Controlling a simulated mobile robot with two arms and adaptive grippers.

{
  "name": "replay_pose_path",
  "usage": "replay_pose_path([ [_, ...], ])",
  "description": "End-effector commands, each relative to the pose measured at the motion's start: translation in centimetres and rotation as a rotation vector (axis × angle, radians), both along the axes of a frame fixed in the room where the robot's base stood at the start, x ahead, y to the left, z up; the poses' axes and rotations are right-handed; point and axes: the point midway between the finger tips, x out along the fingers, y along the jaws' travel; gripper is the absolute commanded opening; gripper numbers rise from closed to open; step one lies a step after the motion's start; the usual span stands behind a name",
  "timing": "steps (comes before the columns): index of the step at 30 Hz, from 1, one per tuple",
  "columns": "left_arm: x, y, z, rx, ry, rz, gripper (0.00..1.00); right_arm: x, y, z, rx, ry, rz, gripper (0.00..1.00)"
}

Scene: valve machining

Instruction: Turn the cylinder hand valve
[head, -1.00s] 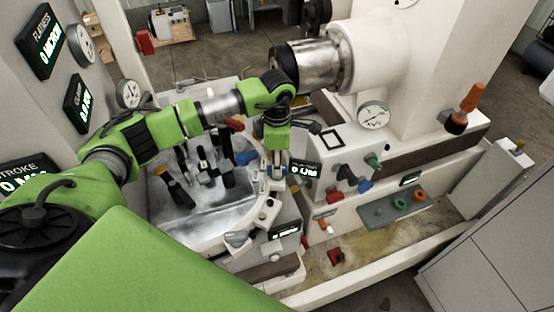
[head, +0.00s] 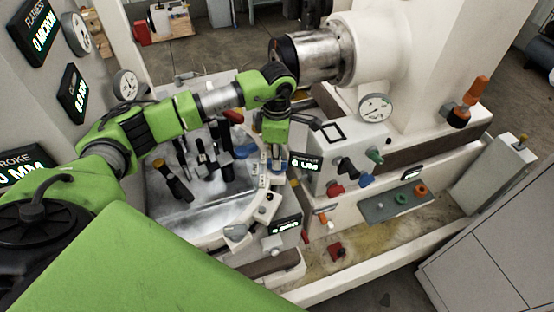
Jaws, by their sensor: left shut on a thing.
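My left arm reaches in from the left, and my left gripper (head: 276,160) points down at the machine's front, beside the round table. My right gripper is not in view.
A panel (head: 335,165) with red, blue and green knobs stands just right of the gripper. Dark clamps stand on the round table (head: 190,212). A large spindle head (head: 318,55) hangs behind my wrist.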

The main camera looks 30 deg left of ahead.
Motion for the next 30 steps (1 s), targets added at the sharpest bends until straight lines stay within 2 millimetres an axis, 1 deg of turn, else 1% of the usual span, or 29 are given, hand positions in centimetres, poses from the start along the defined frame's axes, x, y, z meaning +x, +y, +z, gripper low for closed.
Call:
replay_pose_path([
  [1, 0.2, 0.1, -0.4, 0.001, -0.007, -0.028, 0.0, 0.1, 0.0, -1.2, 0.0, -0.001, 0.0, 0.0],
  [9, 0.3, 0.1, -0.5, 0.001, -0.008, -0.246, 0.0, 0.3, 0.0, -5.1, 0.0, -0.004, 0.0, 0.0],
  [15, 0.2, 0.0, -0.4, 0.0, -0.008, -0.416, 0.0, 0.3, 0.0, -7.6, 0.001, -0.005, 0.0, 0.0],
  [21, 0.2, 0.0, -0.2, 0.0, -0.007, -0.556, 0.0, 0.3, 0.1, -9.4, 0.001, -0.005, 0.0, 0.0],
  [30, 0.2, 0.0, 0.1, -0.001, -0.008, -0.68, 0.0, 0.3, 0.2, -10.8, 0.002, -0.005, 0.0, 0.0],
])
